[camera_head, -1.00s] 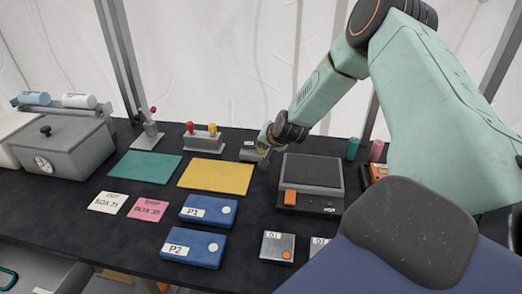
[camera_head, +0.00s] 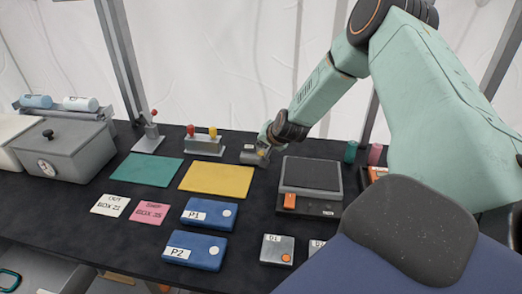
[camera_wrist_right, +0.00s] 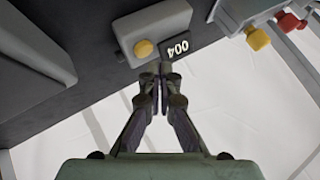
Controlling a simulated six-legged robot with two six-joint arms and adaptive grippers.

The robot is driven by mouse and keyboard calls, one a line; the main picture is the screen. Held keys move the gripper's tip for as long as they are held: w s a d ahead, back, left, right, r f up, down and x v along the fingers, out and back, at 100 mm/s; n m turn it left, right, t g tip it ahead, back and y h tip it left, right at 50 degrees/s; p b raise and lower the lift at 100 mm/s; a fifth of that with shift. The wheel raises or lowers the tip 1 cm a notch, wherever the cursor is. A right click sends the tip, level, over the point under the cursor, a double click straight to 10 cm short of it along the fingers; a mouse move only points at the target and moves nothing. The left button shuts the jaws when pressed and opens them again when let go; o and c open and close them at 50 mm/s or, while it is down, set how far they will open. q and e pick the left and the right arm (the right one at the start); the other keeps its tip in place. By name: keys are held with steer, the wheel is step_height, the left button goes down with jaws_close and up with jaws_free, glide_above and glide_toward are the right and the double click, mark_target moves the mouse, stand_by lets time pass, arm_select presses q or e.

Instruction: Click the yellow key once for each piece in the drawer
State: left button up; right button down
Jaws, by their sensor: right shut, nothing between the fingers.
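The yellow key (camera_wrist_right: 143,48) is a round button on a small grey box (camera_wrist_right: 165,22) in the right wrist view. A dark counter plate (camera_wrist_right: 177,48) next to it reads 004, upside down. The box (camera_head: 249,157) also shows in the head view behind the yellow mat, partly covered by my right gripper (camera_head: 263,153). My right gripper is shut and empty. In the wrist view its fingertips (camera_wrist_right: 161,75) are close beside the key; whether they touch it I cannot tell. My left gripper is out of view. I cannot make out the drawer's pieces.
A black-topped scale (camera_head: 311,175) stands just right of the key box. A stand with red and yellow knobs (camera_head: 204,146) is to its left. The yellow mat (camera_head: 217,178), green mat (camera_head: 147,169) and blue boxes P1 (camera_head: 222,220) and P2 (camera_head: 209,256) lie nearer.

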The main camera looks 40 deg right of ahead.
mark_target(262, 153)
step_height(262, 153, up, 5)
steer(key=p, duration=0.5)
stand_by(0.3)
steer(key=shift+f, duration=0.1)
stand_by(0.7)
